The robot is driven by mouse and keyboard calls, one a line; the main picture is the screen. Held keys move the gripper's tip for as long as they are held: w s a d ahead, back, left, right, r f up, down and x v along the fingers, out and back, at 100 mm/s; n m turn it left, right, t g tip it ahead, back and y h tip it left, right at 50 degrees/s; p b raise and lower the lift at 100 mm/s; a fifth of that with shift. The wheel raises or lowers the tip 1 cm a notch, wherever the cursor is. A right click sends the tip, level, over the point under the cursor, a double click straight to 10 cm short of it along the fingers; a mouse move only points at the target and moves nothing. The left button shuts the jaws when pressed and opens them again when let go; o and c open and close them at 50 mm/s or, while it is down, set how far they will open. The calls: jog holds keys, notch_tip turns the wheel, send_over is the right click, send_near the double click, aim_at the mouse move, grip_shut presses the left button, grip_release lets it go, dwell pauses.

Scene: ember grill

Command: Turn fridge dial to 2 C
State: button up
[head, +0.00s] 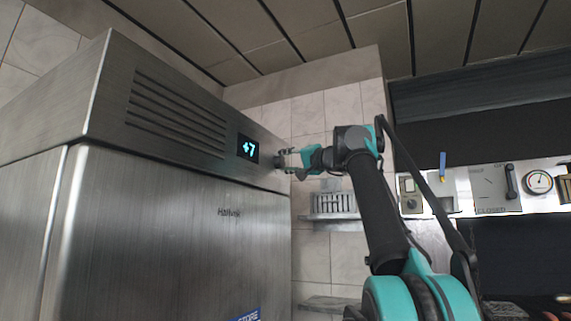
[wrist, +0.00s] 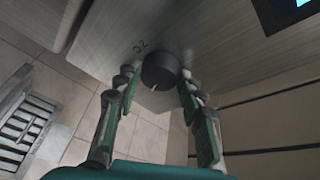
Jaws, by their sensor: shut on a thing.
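The steel fridge (head: 170,220) fills the left of the head view. Its small display (head: 248,149) reads +7 in blue-green digits. The dark round fridge dial (head: 279,162) is at the right end of the upper panel. In the wrist view the dial (wrist: 160,68) has a short pale mark on its near side, and small printed characters stand on the panel beside it. My gripper (head: 288,161) reaches the dial from the right. In the wrist view its fingers (wrist: 158,84) lie on either side of the dial, shut on it.
A vent grille (head: 177,110) is left of the display. A slotted rack (head: 334,203) hangs on the tiled wall behind my gripper. A panel with a lever and a round gauge (head: 539,181) is at the right. A low ceiling (head: 280,40) spans above.

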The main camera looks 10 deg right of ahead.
jog(key=m, duration=0.2)
jog(key=m+g+h, duration=0.1)
jog(key=m, duration=0.2)
jog(key=shift+r, duration=0.2)
jog(key=shift+h, duration=0.3)
jog(key=o, duration=1.2)
jog(key=shift+c, duration=0.2)
jog(key=shift+s, duration=0.1)
jog(key=v, duration=1.2)
jog(key=shift+r, duration=0.1)
